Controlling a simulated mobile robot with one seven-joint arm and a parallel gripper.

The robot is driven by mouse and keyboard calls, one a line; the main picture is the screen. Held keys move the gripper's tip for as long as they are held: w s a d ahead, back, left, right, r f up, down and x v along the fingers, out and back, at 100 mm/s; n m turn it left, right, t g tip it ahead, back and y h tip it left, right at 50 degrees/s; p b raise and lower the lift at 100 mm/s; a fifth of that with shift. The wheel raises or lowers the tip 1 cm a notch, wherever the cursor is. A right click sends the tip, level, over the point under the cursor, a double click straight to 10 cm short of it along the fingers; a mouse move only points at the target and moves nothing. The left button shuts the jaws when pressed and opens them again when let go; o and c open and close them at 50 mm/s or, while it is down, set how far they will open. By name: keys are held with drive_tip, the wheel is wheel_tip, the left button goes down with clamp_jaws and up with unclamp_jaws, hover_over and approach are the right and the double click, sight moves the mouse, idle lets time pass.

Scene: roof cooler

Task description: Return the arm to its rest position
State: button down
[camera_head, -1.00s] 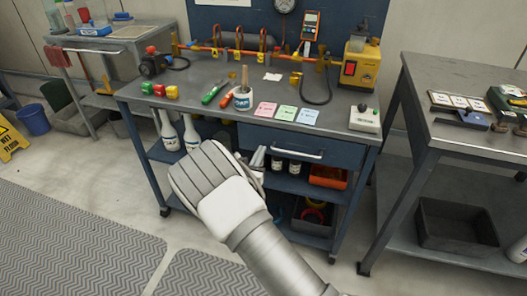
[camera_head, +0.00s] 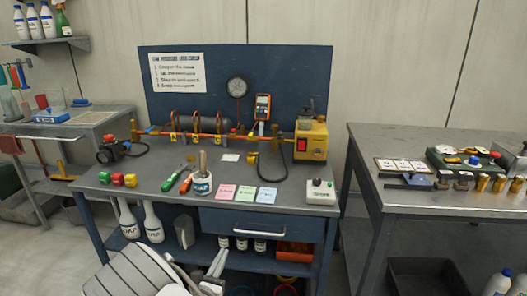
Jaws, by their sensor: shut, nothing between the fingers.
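My arm shows at the bottom left of the head view, its rounded grey and white link (camera_head: 135,272) cut off by the lower edge. The pale end of my gripper (camera_head: 217,263) shows just right of this link, in front of the blue bench's lower shelf. It is shut and empty. It is below the bench top, apart from the things on it. Much of the gripper and the rest of the arm is hidden or out of frame.
White bottles (camera_head: 152,222) stand below. A grey table (camera_head: 375,165) stands right, a cart (camera_head: 90,120) left.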

drive_tip(key=d+r+m+g+h, duration=0.4)
drive_tip(key=d+r+m, duration=0.2)
drive_tip(key=d, duration=0.3)
drive_tip(key=d+r+m+g+h, duration=0.3)
drive_tip(key=d+r+m, duration=0.25)
drive_tip(key=d, duration=0.35)
drive_tip(key=s+d+r+m+g+y, duration=0.1)
drive_tip(key=s+d+r+m+g, duration=0.3)
drive_tip(key=s+d+m, duration=0.25)
drive_tip(key=s+d+r+m+g+y, duration=0.2)
drive_tip(key=s+d+r+m+g, duration=0.15)
drive_tip(key=s+d+m, duration=0.35)
drive_tip(key=s+a+r+m+t+y, duration=0.1)
drive_tip(key=s+a+r+m+y, duration=0.2)
drive_tip(key=s, duration=0.4)
drive_tip(key=s+r+m+t+y, duration=0.2)
drive_tip(key=s+r+m+y, duration=0.25)
drive_tip(key=s, duration=0.25)
wheel_tip(320, 180, up, 17)
drive_tip(key=p, duration=1.8)
drive_tip(key=shift+w+r+m, duration=0.2)
drive_tip(key=shift+m, duration=0.15)
